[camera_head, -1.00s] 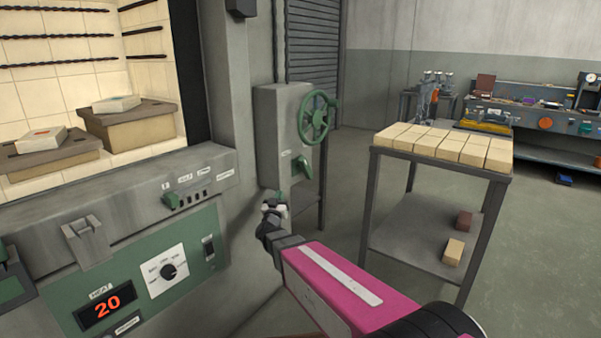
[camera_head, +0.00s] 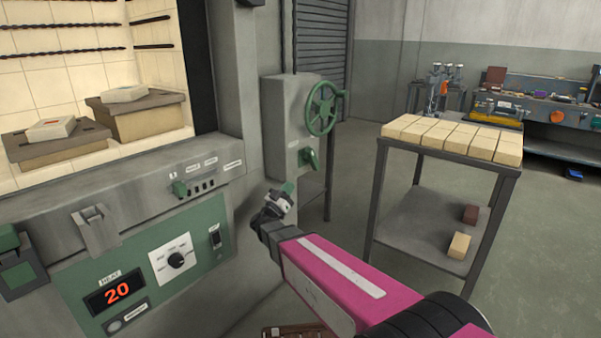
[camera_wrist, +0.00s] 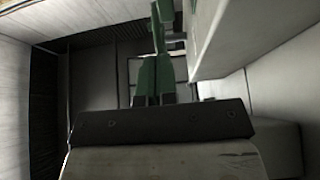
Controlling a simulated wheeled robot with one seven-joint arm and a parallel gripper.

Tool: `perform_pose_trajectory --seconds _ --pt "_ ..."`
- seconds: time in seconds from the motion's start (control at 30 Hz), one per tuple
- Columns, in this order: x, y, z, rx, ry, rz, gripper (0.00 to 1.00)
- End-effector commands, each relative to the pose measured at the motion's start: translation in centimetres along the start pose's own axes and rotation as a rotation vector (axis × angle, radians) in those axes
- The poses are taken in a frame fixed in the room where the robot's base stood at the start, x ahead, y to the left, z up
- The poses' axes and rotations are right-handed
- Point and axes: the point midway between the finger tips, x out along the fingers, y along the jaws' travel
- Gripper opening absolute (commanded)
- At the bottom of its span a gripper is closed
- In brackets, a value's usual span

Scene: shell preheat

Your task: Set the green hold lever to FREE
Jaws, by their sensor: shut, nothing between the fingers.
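A green lever (camera_head: 309,159) sits on the front of the grey box, below the green handwheel (camera_head: 322,108). Its handle slants down to the right. I cannot read any FREE mark on the box. My gripper (camera_head: 289,188) is shut and empty, a little below and left of this lever in the head view, apart from it there. In the wrist view its green fingers (camera_wrist: 154,80) are together. A green piece at the top edge of the wrist view may be the lever; I cannot tell whether the fingers touch it.
The grey box (camera_head: 282,130) stands beside the furnace. A table with pale bricks (camera_head: 452,136) stands to the right. The floor between has free room.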

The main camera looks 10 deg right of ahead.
Motion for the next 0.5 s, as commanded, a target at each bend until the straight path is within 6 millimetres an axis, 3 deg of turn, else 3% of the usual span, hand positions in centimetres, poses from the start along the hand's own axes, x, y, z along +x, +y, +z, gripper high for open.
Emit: perform_pose_trajectory --seconds 0.5 --pt "8.7 -0.1 0.1 0.001 0.0 0.002 0.0"
